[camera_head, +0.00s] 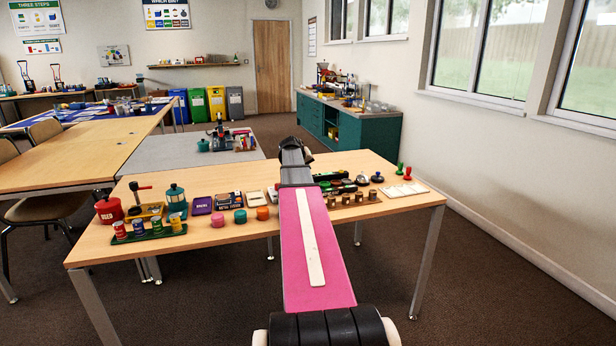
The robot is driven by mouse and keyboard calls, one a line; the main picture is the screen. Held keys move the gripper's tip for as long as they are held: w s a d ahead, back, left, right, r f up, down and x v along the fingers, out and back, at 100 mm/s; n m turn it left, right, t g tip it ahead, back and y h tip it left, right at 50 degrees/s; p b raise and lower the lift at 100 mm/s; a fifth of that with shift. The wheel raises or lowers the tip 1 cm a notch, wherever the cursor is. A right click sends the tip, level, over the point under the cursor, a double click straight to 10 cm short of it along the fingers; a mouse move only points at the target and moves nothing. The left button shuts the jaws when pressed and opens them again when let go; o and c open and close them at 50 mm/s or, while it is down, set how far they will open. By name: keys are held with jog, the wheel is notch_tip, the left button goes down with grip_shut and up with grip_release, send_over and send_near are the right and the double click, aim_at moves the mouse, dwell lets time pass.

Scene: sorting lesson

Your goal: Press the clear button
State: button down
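My pink arm reaches forward over the near wooden table (150,252). Its dark far end, with my gripper (295,148), is above the middle of the table. The fingers are too small and too covered by my own arm to tell whether they are open or shut. I cannot pick out a button marked clear. A small cream box-like item (255,198) lies left of my arm, and its markings are too small to read. Two small domed, bell-like items, one (362,179) and another (377,178), stand right of my arm. Part of the tabletop is hidden behind my arm.
A red tin (109,210), teal lantern (176,196) and purple box (202,205) stand at the left. Small brown jars (345,199) stand right of my arm. A white flat panel (402,190) lies at the right, by green and red pegs. The table's right front is clear.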

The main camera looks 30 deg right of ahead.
jog(key=shift+f, duration=0.25)
dwell(0.4)
jog(key=shift+f, duration=0.15)
jog(key=shift+f, duration=0.45)
dwell(0.8)
dwell(0.4)
jog(key=shift+r, duration=0.85)
jog(key=shift+r, duration=2.55)
jog(key=shift+a, duration=0.1)
